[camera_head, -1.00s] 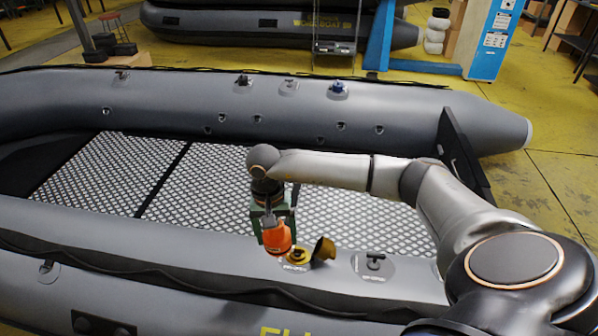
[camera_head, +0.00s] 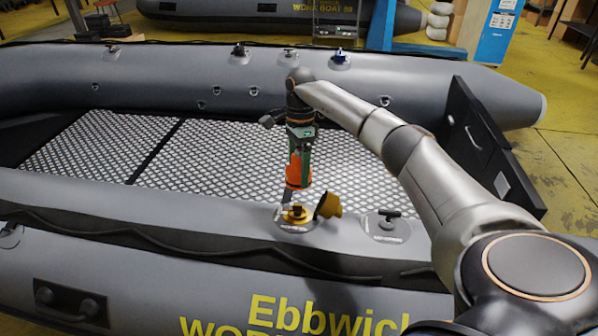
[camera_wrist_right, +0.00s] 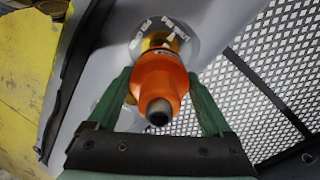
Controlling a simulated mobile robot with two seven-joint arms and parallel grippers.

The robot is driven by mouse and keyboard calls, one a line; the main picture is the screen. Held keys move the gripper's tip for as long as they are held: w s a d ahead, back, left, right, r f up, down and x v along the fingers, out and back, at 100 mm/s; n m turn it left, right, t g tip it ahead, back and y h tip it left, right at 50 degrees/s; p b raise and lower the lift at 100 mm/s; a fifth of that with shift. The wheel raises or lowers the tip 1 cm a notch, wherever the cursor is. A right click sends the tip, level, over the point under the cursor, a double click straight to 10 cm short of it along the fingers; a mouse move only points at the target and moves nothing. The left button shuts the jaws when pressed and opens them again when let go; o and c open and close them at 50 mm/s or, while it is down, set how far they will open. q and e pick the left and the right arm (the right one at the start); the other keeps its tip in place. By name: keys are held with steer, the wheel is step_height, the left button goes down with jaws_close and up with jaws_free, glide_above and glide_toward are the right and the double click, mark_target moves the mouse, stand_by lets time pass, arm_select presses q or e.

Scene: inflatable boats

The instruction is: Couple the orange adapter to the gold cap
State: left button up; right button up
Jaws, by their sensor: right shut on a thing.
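The orange adapter (camera_head: 298,170) is in my right gripper (camera_head: 300,158), above the near tube of the boat. In the right wrist view the adapter (camera_wrist_right: 160,82) sits between the two green fingers of the right gripper (camera_wrist_right: 162,88), which are shut on it. The gold cap (camera_head: 327,205) stands tilted open beside a gold valve seat (camera_head: 296,215) on the near tube. The adapter is above the seat, apart from it in the head view. In the wrist view the adapter hides most of the gold fitting (camera_wrist_right: 152,42). My left gripper is not in view.
A dark valve (camera_head: 388,222) sits on the near tube to the right of the cap. The mesh floor (camera_head: 228,160) and the far grey tube (camera_head: 200,80) lie behind. A black transom (camera_head: 480,135) stands at the right.

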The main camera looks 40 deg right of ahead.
steer(key=shift+d+f, duration=0.15)
steer(key=shift+f, duration=0.1)
steer(key=b, duration=0.4)
glide_above(298, 205)
steer(key=d, duration=0.1)
steer(key=shift+w+f, duration=0.25)
steer(key=shift+f, duration=0.95)
steer(key=shift+w+f, duration=0.2)
steer(key=shift+f, duration=0.95)
steer(key=shift+r, duration=0.1)
steer(key=shift+p, duration=0.4)
steer(key=shift+s+a+f+b, duration=0.15)
steer(key=shift+f+b, duration=0.1)
steer(key=shift+f, duration=0.4)
steer(key=shift+w+a+f+b, duration=0.1)
steer(key=shift+f+b, duration=0.1)
steer(key=shift+f, duration=0.4)
steer(key=shift+s+f, duration=0.1)
steer(key=shift+f, duration=0.05)
steer(key=shift+f, duration=0.3)
